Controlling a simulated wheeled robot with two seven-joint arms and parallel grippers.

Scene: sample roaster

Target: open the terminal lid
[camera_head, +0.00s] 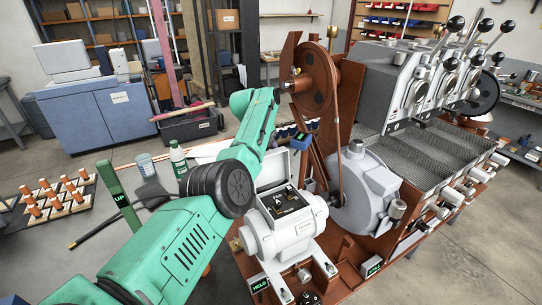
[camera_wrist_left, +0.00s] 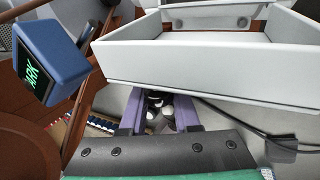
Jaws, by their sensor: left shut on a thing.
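The pale grey terminal box (camera_head: 288,205) sits on top of a motor (camera_head: 285,232) in the head view. Its lid (camera_head: 272,168) stands raised at the back of the box, and dark terminals show inside. In the wrist view a pale, shallow, tray-like part, which looks like the lid (camera_wrist_left: 200,62), fills the upper right. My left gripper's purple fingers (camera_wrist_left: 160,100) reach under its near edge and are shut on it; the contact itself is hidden. In the head view my green left arm hides the left gripper. My right gripper is not in view.
A blue block with a green-lettered display (camera_wrist_left: 45,60) is close at the left of the wrist view. A brown flywheel (camera_head: 313,78) and a grey blower housing (camera_head: 365,190) stand beside the motor.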

